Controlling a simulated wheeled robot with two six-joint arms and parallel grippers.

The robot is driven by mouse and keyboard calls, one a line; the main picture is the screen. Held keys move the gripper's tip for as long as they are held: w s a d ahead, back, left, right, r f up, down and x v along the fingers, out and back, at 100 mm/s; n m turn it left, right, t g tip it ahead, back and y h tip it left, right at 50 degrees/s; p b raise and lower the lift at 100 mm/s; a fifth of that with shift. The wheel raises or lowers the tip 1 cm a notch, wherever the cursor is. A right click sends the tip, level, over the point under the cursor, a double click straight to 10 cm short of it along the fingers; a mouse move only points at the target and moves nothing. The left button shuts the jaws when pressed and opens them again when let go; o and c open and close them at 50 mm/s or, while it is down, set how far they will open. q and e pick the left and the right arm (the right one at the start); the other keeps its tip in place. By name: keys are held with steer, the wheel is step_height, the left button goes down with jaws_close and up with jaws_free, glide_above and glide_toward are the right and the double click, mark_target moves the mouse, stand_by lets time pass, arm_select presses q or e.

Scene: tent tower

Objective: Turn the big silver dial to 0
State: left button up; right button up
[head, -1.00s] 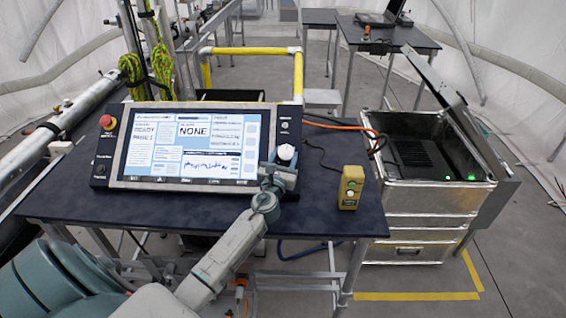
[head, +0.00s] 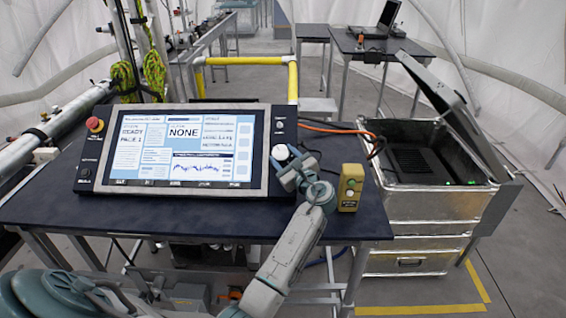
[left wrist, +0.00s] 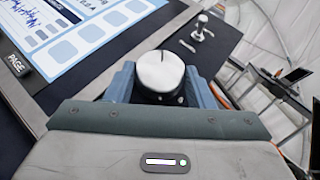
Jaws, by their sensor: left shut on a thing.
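The big silver dial (head: 281,153) is at the lower right corner of the control panel (head: 90,165). It also shows in the left wrist view (left wrist: 160,72) as a round silver cap with a dark index line near its top edge, pointing up and slightly right. My left gripper (head: 288,165) is shut on the dial, with a blue-grey finger on either side of it (left wrist: 160,85). Any scale marks around the dial are hidden by the gripper. The panel screen reads READY, PAGE 1 and NONE. My right gripper is in neither view.
A yellow button box (head: 350,187) stands on the dark table (head: 130,215) close to the right of my left arm. A red button (head: 95,125) is at the panel's upper left. An open metal case (head: 425,205) stands right of the table.

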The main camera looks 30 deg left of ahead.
arm_select(q)
steer(key=shift+w+n+g, duration=0.1)
steer(key=shift+n+g, duration=0.6)
steer(key=shift+g, duration=0.1)
steer(key=o, duration=1)
steer(key=shift+c, duration=0.2)
steer(key=b+v, duration=0.3)
steer(key=v, duration=0.4)
steer(key=shift+d, duration=0.35)
